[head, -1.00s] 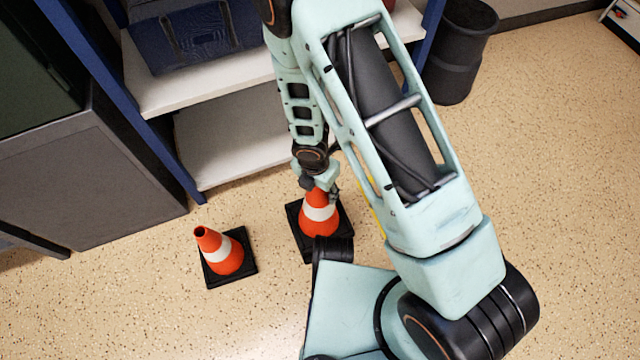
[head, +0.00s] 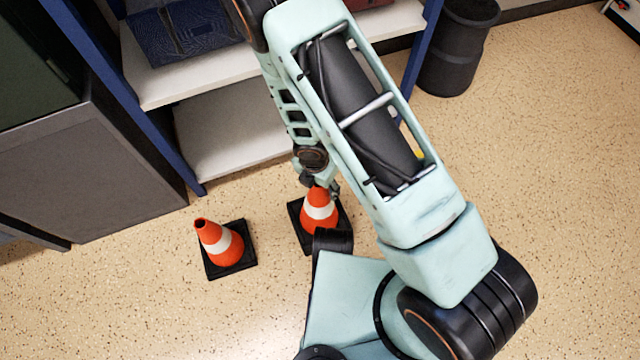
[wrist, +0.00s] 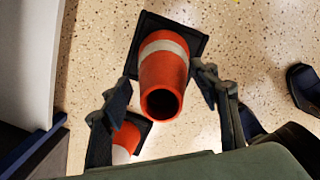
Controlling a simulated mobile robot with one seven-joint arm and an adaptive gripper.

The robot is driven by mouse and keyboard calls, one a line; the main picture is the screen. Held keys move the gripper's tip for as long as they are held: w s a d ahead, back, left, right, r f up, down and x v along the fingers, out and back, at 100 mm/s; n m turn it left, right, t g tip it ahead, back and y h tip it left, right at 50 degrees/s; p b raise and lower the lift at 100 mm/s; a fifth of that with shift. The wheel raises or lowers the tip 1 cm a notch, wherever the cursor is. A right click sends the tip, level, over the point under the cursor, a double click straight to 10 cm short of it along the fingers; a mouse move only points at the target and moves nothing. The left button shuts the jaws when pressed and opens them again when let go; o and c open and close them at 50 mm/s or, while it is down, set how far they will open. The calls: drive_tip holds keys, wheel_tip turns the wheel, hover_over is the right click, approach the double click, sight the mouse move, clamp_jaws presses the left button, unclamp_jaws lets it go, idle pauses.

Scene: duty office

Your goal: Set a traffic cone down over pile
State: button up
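Two orange traffic cones with a white band and square black base stand upright on the floor. One cone (head: 319,204) is under my gripper, partly hidden by my arm. The other cone (head: 216,240) is to its left. In the wrist view the nearer cone (wrist: 164,72) shows its open top between my fingers. My gripper (wrist: 158,106) is open, one finger on each side of the cone, with gaps visible. The other cone (wrist: 126,138) is partly hidden behind the left finger. I cannot tell which cone the pile is, or whether either is stacked.
A shelf unit (head: 215,135) with white boards and blue posts stands behind the cones. A grey cabinet (head: 95,175) is at the left. A black bin (head: 457,50) stands at the back right. Floor at the right is clear.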

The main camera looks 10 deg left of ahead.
drive_tip(key=shift+o, duration=1.1)
wheel_tip(320, 180, up, 12)
drive_tip(key=s, duration=0.1)
drive_tip(key=shift+s+a, duration=0.2)
drive_tip(key=shift+a, duration=0.05)
